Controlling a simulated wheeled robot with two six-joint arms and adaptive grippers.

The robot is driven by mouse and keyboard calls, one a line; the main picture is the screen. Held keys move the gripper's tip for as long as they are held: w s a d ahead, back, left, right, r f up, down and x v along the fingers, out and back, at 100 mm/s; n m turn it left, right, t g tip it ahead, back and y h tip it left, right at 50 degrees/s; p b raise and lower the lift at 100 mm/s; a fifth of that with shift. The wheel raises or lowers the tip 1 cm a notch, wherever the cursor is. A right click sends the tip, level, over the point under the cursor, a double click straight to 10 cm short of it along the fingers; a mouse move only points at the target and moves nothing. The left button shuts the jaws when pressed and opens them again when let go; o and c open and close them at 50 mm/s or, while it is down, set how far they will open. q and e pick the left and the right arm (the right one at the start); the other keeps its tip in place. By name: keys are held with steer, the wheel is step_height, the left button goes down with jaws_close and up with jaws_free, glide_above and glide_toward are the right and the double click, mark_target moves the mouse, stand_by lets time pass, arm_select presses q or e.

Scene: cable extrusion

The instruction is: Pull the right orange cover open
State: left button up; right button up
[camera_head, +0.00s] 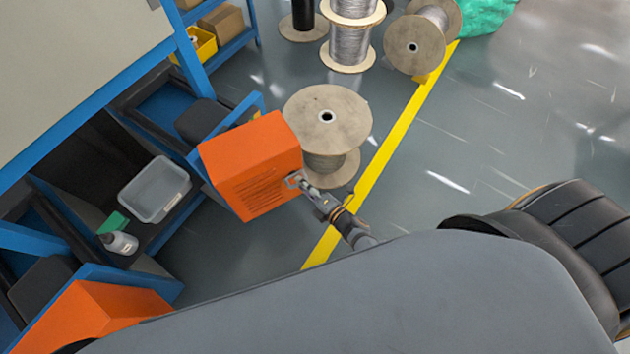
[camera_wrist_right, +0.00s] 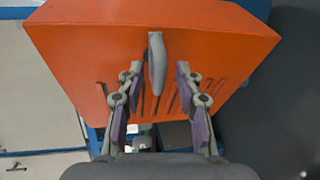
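The right orange cover (camera_head: 245,165) is a box-shaped panel with slots, on the blue frame in the middle of the head view. It fills the upper part of the right wrist view (camera_wrist_right: 80,45), with a grey upright handle (camera_wrist_right: 157,62) on its face. My right gripper (camera_head: 306,187) is at the cover's right side in the head view. In the wrist view its fingers (camera_wrist_right: 158,72) are spread, one on each side of the handle, with gaps visible. Another orange cover (camera_head: 95,315) shows at the lower left. My left gripper is not in view.
A grey tray (camera_head: 155,190) and a small bottle (camera_head: 119,242) sit inside the blue machine frame. A wooden cable spool (camera_head: 325,115) stands close behind the right cover. More spools (camera_head: 415,45) stand farther back.

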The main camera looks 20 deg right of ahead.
steer(key=v, duration=1)
